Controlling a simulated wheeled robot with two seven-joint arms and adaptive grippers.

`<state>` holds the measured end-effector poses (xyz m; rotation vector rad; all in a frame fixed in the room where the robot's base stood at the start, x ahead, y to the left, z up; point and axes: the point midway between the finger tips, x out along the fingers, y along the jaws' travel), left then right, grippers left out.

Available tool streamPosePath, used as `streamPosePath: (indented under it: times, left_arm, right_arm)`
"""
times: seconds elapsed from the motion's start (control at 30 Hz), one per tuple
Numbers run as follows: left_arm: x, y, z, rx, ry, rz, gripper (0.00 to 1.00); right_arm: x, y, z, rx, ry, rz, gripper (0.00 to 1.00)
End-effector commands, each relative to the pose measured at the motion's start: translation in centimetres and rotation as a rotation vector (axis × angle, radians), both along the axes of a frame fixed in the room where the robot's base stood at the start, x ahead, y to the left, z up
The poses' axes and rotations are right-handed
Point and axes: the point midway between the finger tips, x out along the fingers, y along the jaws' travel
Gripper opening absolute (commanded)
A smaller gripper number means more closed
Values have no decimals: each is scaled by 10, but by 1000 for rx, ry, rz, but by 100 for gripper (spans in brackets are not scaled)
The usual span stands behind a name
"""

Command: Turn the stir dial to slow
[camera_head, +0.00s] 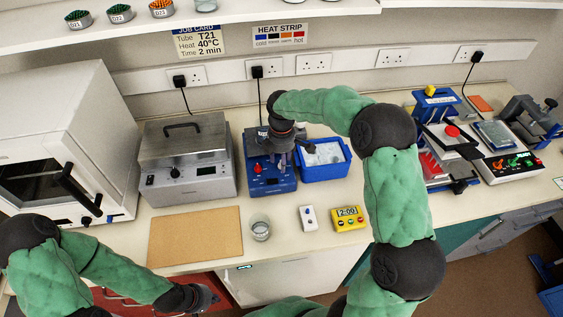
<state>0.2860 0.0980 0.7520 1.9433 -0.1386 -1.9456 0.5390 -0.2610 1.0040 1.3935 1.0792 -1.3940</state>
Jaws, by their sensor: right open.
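A blue bench device (272,183) stands at the back middle of the counter, with a small red knob (257,168) on its top. Its dial markings are too small to read, so I cannot tell the stir setting. My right gripper (280,152) reaches down over the device from the right and hides part of its top. It is open, and I cannot tell whether its fingers touch a dial. My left gripper (205,298) is low at the front, in front of the counter edge and away from the device. Its fingers are too dark and small to read.
A grey lidded bath (187,160) stands left of the device, a blue ice tray (325,172) right of it. A glass beaker (260,228), white box (308,218), yellow timer (348,218) and brown board (195,237) lie in front. My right arm crosses the counter's right half.

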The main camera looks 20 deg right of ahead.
Motion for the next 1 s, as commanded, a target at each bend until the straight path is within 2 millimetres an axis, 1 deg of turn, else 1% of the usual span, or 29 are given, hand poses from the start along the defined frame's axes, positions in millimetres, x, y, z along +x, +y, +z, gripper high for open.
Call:
streamPosePath:
  times: [0.03,0.13,0.43,0.47,0.5,0.57,0.6,1.0]
  left_arm:
    - [0,0,-1,0,0,0,0]
    - [0,0,-2,0,0,0,0]
    - [0,0,-1,0,0,0,0]
    - [0,0,-1,0,0,0,0]
    - [0,0,-1,0,0,0,0]
    - [0,0,-1,0,0,0,0]
    - [0,0,-1,0,0,0,0]
    - [0,0,0,0,0,0,0]
  right_arm:
    - [0,0,-4,0,0,0,48]
    - [0,0,-8,0,0,0,48]
    - [0,0,-10,0,-1,0,48]
    - [0,0,-10,0,-1,0,40]
    - [0,0,-10,0,-1,0,29]
    - [0,0,-10,0,-1,0,12]
    - [0,0,-10,0,-1,0,0]
    - [0,0,-9,0,-1,-32,0]
